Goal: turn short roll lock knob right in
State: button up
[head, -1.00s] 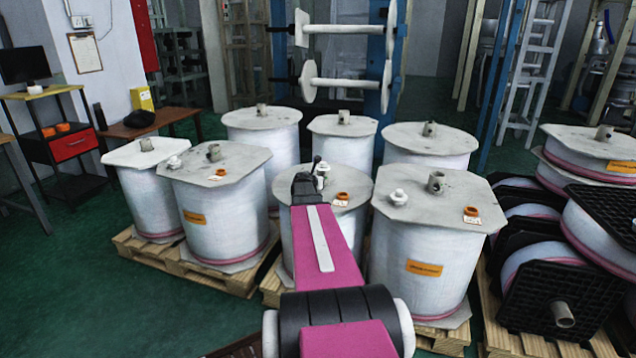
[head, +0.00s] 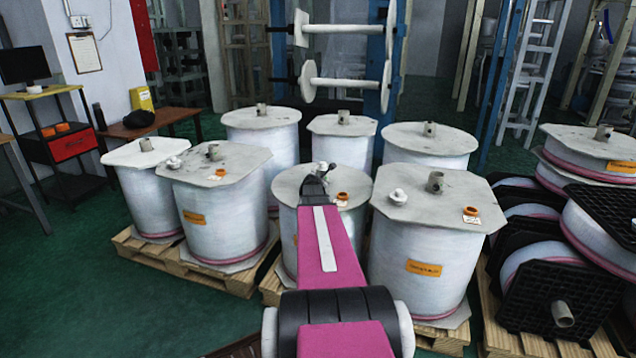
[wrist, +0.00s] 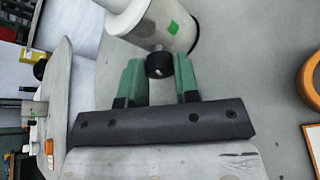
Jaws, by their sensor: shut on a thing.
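In the wrist view, a small black knob (wrist: 159,65) on a short metal stem sticks out from a pale cylinder (wrist: 158,18) with green marks. How far the stem is screwed in cannot be told. In the head view, my gripper (head: 317,178) is over the lid of the front middle white roll (head: 352,222). My arm hides the knob there.
An orange ring (head: 342,196) lies on the same lid, right of my gripper; it also shows in the wrist view (wrist: 312,75). Other white rolls (head: 425,240) stand close on both sides, on wooden pallets. Green floor is open at left.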

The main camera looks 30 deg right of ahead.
jog(key=shift+s+d+m+t+y, duration=0.1)
jog(key=shift+m+t+y, duration=0.3)
jog(key=shift+m+t, duration=0.5)
jog(key=shift+m, duration=0.7)
jog(key=o, duration=0.9)
jog(key=shift+s, duration=0.1)
jog(key=v, duration=1)
jog(key=shift+s, duration=0.25)
